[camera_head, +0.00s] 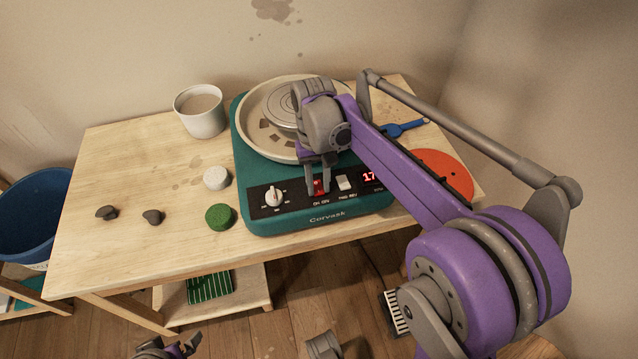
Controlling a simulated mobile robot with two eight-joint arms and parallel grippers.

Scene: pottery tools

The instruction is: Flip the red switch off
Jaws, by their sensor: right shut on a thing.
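The red switch (321,187) sits on the black front panel of the teal pottery wheel (258,220), between a white dial and a pale rocker switch. My right gripper (318,189) points down at the panel from above, with its fingers on either side of the red switch, shut on it. The fingers partly cover the switch, so I cannot tell its position.
A blue tool (404,129) and an orange disc (440,172) lie right. A blue bucket (35,215) stands left.

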